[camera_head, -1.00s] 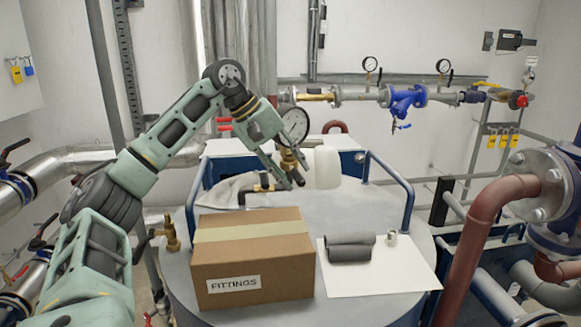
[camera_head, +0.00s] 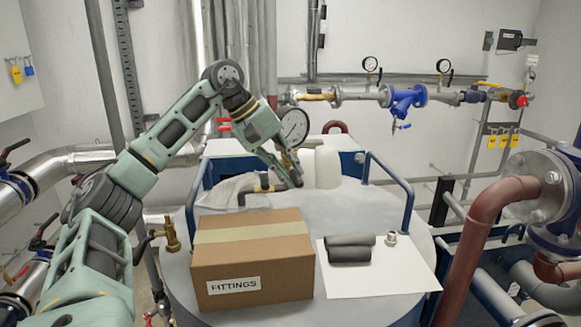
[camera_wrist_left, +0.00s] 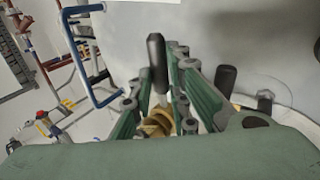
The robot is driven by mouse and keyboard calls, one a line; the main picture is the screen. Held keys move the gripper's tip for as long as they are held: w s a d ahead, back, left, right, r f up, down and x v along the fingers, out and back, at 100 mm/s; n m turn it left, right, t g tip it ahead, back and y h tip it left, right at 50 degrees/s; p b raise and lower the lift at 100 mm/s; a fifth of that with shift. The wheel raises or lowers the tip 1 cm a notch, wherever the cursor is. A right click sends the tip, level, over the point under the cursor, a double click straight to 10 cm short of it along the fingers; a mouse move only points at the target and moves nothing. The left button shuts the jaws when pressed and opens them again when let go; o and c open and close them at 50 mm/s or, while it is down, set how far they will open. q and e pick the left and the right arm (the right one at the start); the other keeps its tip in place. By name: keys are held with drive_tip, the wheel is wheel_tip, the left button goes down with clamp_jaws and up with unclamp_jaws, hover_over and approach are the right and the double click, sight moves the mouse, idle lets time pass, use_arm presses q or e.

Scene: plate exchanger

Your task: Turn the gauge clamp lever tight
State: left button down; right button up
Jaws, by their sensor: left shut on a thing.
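The round white-faced pressure gauge (camera_head: 294,127) stands upright at the back of the tank top in the head view. My left gripper (camera_head: 294,178) is just below and in front of it, pointing down to the right. In the left wrist view my left gripper (camera_wrist_left: 160,88) has its fingers on either side of a dark lever handle (camera_wrist_left: 157,52) and is shut on it. A brass fitting (camera_wrist_left: 155,125) shows between the finger bases. In the head view the fingers hide most of the lever and the fitting. My right gripper is not in view.
A cardboard box marked FITTINGS (camera_head: 250,262) stands in front on the tank top. A white sheet (camera_head: 390,280) with dark foam rolls (camera_head: 350,248) lies to its right. A white container (camera_head: 327,165) stands close beside the gripper. Blue rails (camera_head: 400,190) flank the tank.

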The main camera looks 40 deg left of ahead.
use_arm(q)
drive_tip(key=shift+s+a+m+h+p, duration=0.2)
drive_tip(key=shift+m+h+p, duration=0.1)
drive_tip(key=shift+m, duration=0.3)
drive_tip(key=c, duration=1.7)
unclamp_jaws()
drive_tip(key=v, duration=1.2)
drive_tip(key=shift+w+r, duration=0.1)
drive_tip(key=shift+r, duration=0.05)
